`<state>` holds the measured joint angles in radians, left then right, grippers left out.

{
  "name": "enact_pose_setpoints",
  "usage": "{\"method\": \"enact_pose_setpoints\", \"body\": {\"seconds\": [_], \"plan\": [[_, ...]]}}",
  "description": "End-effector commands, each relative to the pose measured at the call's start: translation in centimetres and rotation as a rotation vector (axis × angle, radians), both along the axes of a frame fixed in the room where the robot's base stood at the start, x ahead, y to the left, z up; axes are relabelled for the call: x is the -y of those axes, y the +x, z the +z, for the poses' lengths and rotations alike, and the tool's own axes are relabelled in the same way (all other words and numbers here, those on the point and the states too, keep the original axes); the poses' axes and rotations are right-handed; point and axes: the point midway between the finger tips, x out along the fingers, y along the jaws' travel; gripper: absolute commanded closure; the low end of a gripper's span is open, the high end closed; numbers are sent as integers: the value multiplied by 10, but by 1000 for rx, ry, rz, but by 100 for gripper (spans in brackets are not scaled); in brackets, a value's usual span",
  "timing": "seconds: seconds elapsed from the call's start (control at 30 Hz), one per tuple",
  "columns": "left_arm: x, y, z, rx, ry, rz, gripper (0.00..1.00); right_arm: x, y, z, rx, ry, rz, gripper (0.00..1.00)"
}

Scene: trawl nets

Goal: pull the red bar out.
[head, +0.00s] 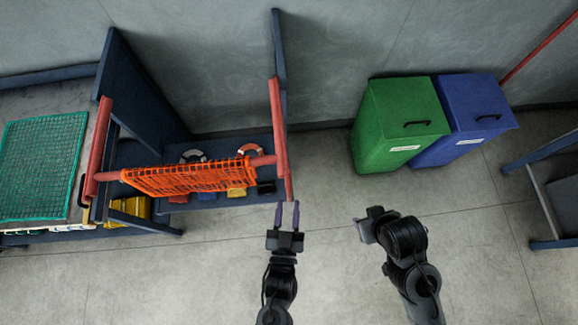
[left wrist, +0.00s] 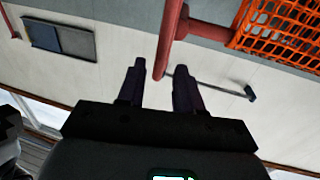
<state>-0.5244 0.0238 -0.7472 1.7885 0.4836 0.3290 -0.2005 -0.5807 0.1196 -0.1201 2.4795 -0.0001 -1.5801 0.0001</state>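My left gripper (head: 287,204) is open just below the upright bar's lower end. In the left wrist view, the red bar (left wrist: 168,42) ends between the two fingertips (left wrist: 160,66), with gaps on both sides; I cannot tell its depth between them. My right gripper (head: 366,226) is apart from the rack, to the right; its finger opening is unclear.
A teal net (head: 45,165) lies on a table farther left. Green (head: 400,125) and blue (head: 475,115) bins stand by the wall. The floor around my grippers is clear.

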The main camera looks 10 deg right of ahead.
Motion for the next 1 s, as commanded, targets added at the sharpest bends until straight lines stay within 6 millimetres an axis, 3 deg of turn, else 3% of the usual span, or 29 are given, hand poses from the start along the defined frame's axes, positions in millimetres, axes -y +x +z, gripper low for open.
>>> {"method": "enact_pose_setpoints", "body": {"seconds": [0.2, 0.4, 1.0], "plan": [[-7, -36, -1, -2, -1, -1, 65, -1, 0, -5, -1, 4, -3, 57], [-11, -53, 0, 0, 0, -1, 65, -1, 0, -7, 0, 4, -3, 57], [-13, -53, 2, 8, 1, 1, 65, 1, 0, -7, 1, -5, 4, 57]]}}
